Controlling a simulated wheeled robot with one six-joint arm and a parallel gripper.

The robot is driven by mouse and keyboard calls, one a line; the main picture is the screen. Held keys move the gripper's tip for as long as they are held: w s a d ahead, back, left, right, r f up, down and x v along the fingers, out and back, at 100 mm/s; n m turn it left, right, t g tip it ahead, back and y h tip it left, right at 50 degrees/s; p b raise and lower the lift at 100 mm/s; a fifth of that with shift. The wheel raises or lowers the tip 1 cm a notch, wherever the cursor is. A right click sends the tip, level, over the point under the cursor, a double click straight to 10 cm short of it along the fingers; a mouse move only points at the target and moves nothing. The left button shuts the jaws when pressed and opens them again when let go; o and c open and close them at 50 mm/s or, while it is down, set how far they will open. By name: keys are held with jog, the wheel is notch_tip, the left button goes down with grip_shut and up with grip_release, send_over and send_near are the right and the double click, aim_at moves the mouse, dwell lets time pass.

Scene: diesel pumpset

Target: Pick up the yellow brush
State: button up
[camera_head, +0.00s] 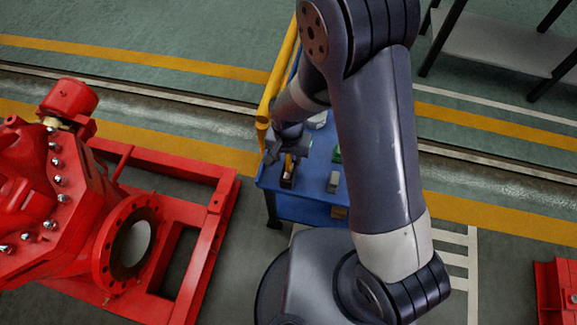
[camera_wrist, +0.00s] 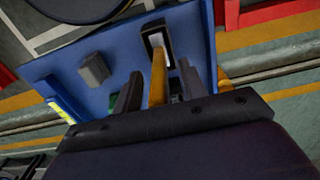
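The yellow brush (camera_wrist: 158,72) lies on the blue cart top (camera_wrist: 120,50), its yellow handle pointing toward my gripper and its dark head with a pale middle at the far end in the wrist view. In the head view the brush (camera_head: 288,173) shows small near the cart's left edge, partly hidden by my gripper. My gripper (camera_wrist: 160,67) is open, with one finger on each side of the handle and a visible gap on both sides. My gripper (camera_head: 282,155) covers that corner in the head view. Its height above the cart is hard to tell.
A grey block (camera_wrist: 94,68) lies left of the brush in the wrist view. A yellow rail (camera_head: 277,80) runs along the cart's side. A red pumpset (camera_head: 110,220) stands left.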

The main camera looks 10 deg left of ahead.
grip_shut()
dwell(0.3)
